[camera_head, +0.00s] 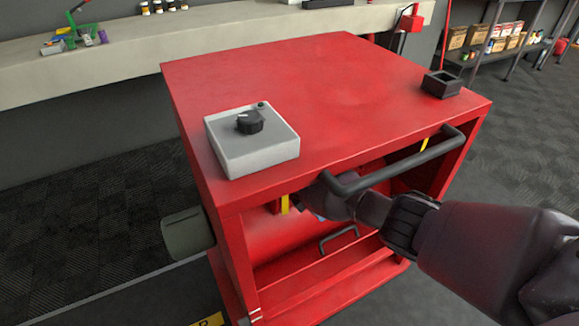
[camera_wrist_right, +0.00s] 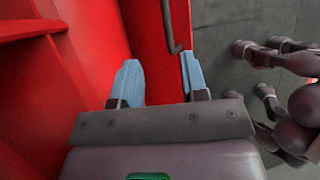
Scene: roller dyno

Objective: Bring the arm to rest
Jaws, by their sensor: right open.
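My right arm comes in from the right in the head view. Its gripper (camera_head: 320,212) reaches into the open front of the red cabinet (camera_head: 320,85), below the top and near the left end of the dark bar handle (camera_head: 408,161). The cabinet edge and handle partly hide it. In the right wrist view the gripper (camera_wrist_right: 157,85) has two light blue fingers standing apart, with nothing between them but red panel behind. My left gripper shows in neither view.
A grey box with a black knob (camera_head: 250,122) and a small black open box (camera_head: 441,84) sit on the cabinet top. A smaller handle (camera_head: 338,239) is lower inside. A long bench (camera_head: 215,50) runs behind. Dark floor lies left and right.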

